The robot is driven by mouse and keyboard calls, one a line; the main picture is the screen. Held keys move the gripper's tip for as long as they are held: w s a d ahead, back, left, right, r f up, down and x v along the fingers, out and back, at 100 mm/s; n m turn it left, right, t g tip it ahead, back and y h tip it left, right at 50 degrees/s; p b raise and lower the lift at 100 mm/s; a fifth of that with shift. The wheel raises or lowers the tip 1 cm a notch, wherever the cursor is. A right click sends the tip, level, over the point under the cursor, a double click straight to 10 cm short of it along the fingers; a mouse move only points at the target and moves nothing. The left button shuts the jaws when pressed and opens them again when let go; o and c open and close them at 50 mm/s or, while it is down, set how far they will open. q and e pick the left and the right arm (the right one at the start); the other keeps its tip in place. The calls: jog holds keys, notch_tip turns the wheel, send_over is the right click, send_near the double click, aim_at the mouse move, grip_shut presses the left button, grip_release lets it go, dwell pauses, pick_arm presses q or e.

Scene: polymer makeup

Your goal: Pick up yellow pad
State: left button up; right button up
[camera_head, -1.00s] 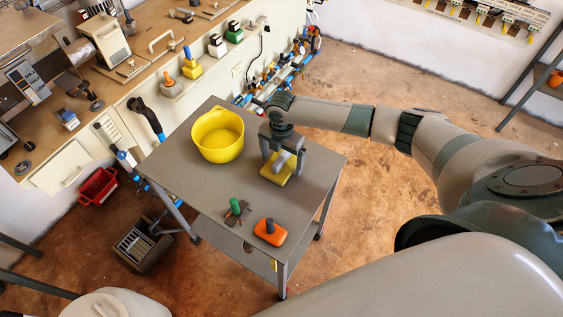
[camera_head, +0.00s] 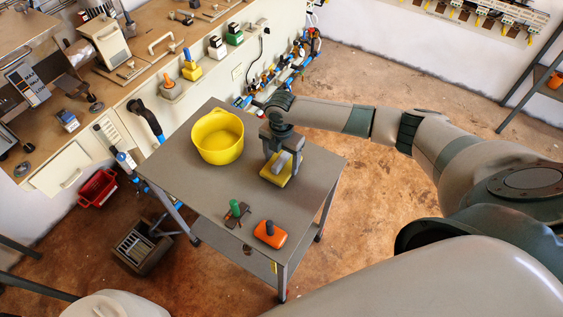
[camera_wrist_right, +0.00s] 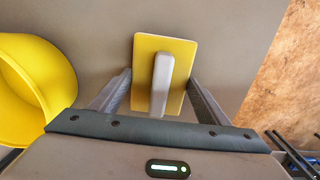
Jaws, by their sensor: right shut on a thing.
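The yellow pad (camera_head: 281,182) is a flat rectangular block with an upright light grey handle. It is on or just above the right part of the grey table top (camera_head: 210,185); I cannot tell whether it touches. My right gripper (camera_head: 281,166) points down over it, with one finger on each side. The handle stands between the fingers. My left gripper is not in view.
A yellow bowl (camera_head: 217,137) stands close left of the right gripper. A green-handled tool (camera_head: 235,211) and an orange pad with a dark knob (camera_head: 269,234) lie near the table's front edge. The table's middle is clear. A cluttered workbench (camera_head: 130,90) runs behind.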

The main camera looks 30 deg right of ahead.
aim_at(284, 159)
jog(key=shift+r, duration=0.3)
jog(key=r, duration=0.1)
jog(key=r+b, duration=0.2)
jog(key=shift+s+d+r, duration=0.1)
jog(key=shift+s+d, duration=0.15)
jog(key=s+d+r+b, duration=0.3)
jog(key=s+d+r, duration=0.3)
jog(key=s, duration=0.3)
jog(key=shift+r, duration=0.35)
jog(key=o, duration=0.5)
jog(key=shift+s, duration=0.1)
jog(key=shift+c, duration=0.2)
jog(key=c, duration=0.4)
